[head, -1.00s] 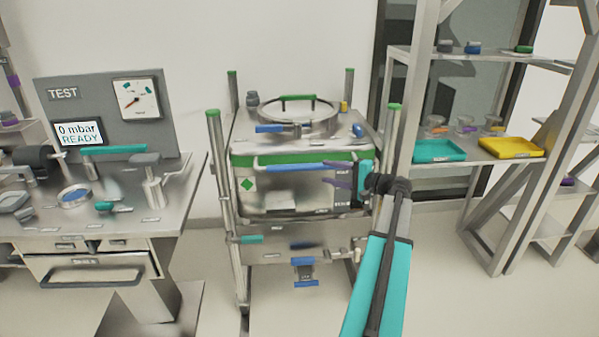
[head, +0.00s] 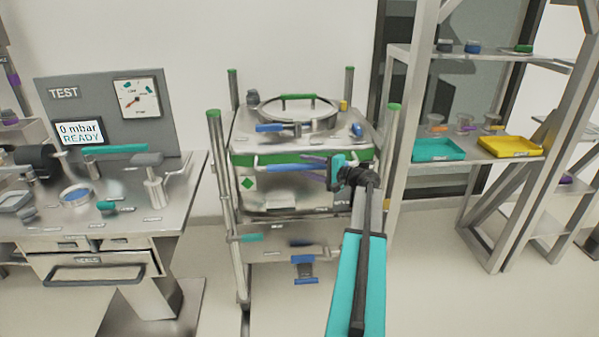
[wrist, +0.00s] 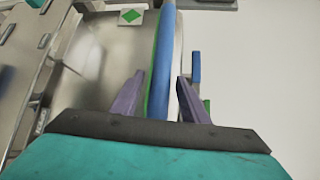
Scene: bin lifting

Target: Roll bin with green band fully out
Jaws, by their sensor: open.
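The bin with the green band (head: 240,158) sits in a metal frame with green-capped posts in the middle of the head view. Its front carries a handle with a blue grip (head: 290,168) and a green diamond label (head: 247,183). My gripper (head: 312,166) is at the right part of this handle and hides part of the bin's front. In the wrist view the two purple fingers of my gripper (wrist: 160,95) stand open, one on each side of the blue grip (wrist: 163,55). I cannot tell whether either finger touches it.
A test bench (head: 120,225) with a gauge panel (head: 105,110) stands to the left. A shelf rack (head: 400,120) with a teal tray (head: 438,150) and a yellow tray (head: 510,147) stands to the right. The floor (head: 430,270) between frame and rack is clear.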

